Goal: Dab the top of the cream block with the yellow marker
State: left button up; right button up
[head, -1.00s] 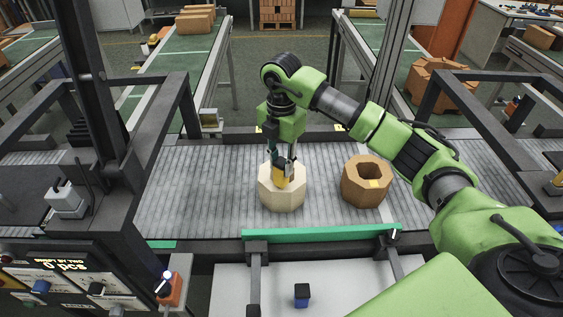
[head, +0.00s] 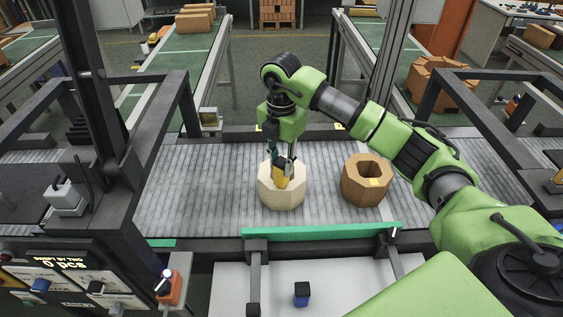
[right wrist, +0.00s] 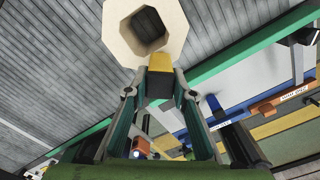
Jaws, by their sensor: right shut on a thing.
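The cream block (head: 282,197), an eight-sided ring with a hole in its middle, sits on the grey roller conveyor (head: 215,205). My right gripper (head: 281,163) is above it, pointing down and shut on the yellow marker (head: 283,177). In the right wrist view the marker's yellow end (right wrist: 160,62) overlaps the near rim of the cream block (right wrist: 118,35), with its black part between the fingers (right wrist: 157,88). I cannot tell whether the marker touches the block. The gripper and marker hide part of the block's top and hole in the head view. My left gripper is not in view.
A brown eight-sided block (head: 363,192) with a yellow patch (head: 376,183) stands to the right on the conveyor. A green rail (head: 320,232) runs along the front edge. A blue and black piece (head: 302,294) stands on the white surface in front. The conveyor left of the cream block is clear.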

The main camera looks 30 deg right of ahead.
jog(key=shift+f, duration=0.1)
dwell(0.3)
jog(key=shift+r+p, duration=2.45)
jog(key=shift+r, duration=1.15)
jog(key=shift+f, duration=0.1)
